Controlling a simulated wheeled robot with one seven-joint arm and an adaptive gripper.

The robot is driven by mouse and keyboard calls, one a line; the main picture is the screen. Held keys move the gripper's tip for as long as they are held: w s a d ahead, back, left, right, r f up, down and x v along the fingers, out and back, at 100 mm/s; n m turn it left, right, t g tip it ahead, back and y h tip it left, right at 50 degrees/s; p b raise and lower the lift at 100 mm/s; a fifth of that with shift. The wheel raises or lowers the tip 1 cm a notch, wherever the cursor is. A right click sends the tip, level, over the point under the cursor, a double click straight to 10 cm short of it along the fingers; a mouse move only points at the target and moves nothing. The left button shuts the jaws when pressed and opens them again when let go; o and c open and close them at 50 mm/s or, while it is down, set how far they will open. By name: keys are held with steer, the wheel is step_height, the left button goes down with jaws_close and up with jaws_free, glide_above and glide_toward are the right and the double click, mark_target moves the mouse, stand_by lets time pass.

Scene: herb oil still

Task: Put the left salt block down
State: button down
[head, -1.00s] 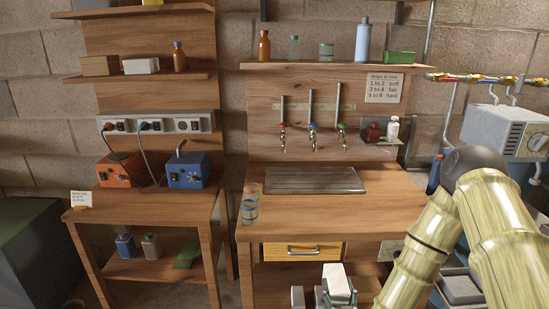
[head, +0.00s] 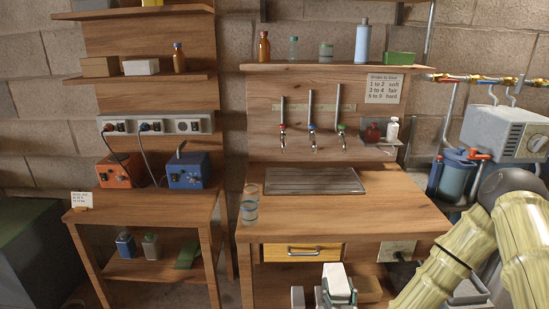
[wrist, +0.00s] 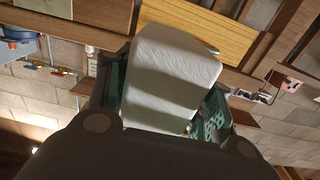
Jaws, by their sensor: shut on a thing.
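A white salt block (head: 337,279) is held upright at the bottom of the head view, slightly tilted. My gripper (head: 336,297) is shut on it. In the wrist view the block (wrist: 170,78) sits between the two dark green-lined fingers of my gripper (wrist: 165,110) and hides part of what lies behind. The block is in the air in front of the wooden workbench (head: 390,210), below its top. I cannot tell whether it is the left one.
The bench carries a metal drain plate (head: 312,181) and a drinking glass (head: 250,206) at its left edge. Its drawer (head: 303,251) is shut. A side table (head: 140,208) with orange and blue boxes stands left. The bench top's front right is clear.

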mark_target(332, 264)
steer(key=s+f, duration=0.6)
steer(key=f, duration=0.2)
steer(key=shift+n, duration=0.3)
steer(key=w+r+b, duration=0.2)
steer(key=w+r, duration=0.3)
steer(key=w+r+b, duration=0.2)
steer(key=w+r, duration=0.3)
steer(key=w, duration=0.1)
steer(key=shift+a+r+b, duration=0.1)
steer(key=shift+a+b, duration=0.05)
steer(key=shift+b, duration=0.2)
steer(key=w+d+r+b, duration=0.1)
steer(key=w+r+b, duration=0.35)
steer(key=r, duration=0.85)
steer(key=w+d, duration=0.1)
steer(key=w, duration=0.4)
steer(key=w+d+f+p, duration=0.1)
steer(key=w, duration=0.4)
steer(key=w+d, duration=0.2)
steer(key=w, duration=0.4)
steer(key=shift+f, duration=2)
